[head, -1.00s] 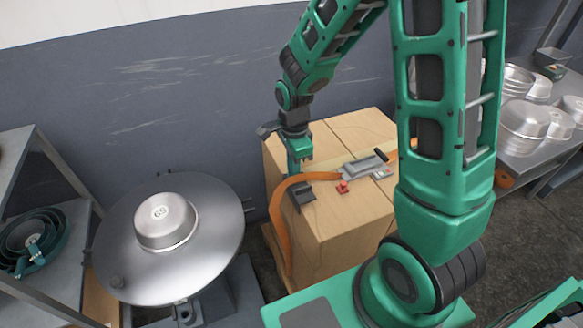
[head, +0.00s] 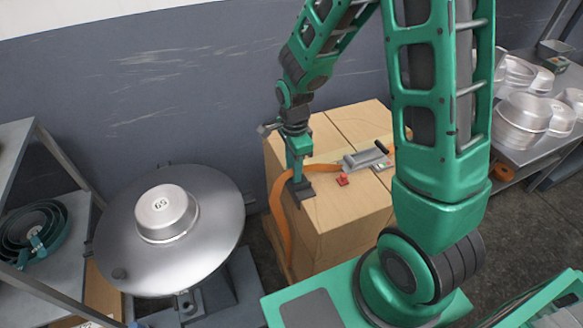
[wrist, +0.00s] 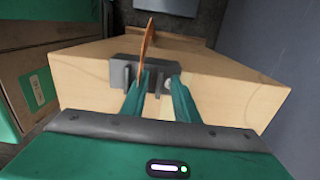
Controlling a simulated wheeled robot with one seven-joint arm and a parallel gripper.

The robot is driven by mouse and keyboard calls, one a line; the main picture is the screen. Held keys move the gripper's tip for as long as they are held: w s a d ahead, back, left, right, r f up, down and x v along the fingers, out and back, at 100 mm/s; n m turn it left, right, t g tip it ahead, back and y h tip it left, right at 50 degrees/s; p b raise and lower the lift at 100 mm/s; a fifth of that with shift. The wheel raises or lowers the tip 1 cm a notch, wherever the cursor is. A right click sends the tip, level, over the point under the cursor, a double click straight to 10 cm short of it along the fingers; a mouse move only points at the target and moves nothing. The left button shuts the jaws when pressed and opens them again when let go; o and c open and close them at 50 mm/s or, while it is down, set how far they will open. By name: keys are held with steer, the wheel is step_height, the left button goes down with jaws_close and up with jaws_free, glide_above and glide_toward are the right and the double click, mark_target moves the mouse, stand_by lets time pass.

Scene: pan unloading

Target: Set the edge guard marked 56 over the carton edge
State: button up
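A dark grey edge guard (head: 305,194) sits at the top left edge of the carton (head: 350,215), beside the orange strap (head: 279,205). In the wrist view the guard (wrist: 118,74) shows upright ribs, and the strap (wrist: 147,48) stands up behind it. I cannot read a number on it. My gripper (head: 298,180) is down at the guard. In the wrist view my gripper's fingertips (wrist: 161,78) are apart, with a dark rib between them and gaps showing. The fingers hide part of the guard.
A grey strapping tool (head: 365,160) and a small red piece (head: 343,180) lie on the carton top. A round metal turntable (head: 130,250) with a pan marked 65 (head: 163,207) stands left. Shelves (head: 70,225) stand far left; metal pans (head: 520,120) stand right.

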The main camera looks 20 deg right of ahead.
steer(key=shift+r, duration=0.1)
step_height(320, 180, up, 11)
steer(key=s+d+r+n, duration=0.6)
steer(key=s+d, duration=0.5)
steer(key=d, duration=0.2)
steer(key=s+d+r+n, duration=0.1)
steer(key=s+d+n, duration=0.1)
steer(key=s, duration=0.4)
steer(key=s+d+r+n, duration=0.1)
steer(key=s+d+n, duration=0.1)
steer(key=s, duration=0.4)
steer(key=shift+s+n, duration=0.2)
steer(key=shift+n, duration=0.6)
steer(key=shift+w+f, duration=0.25)
steer(key=shift+w, duration=0.4)
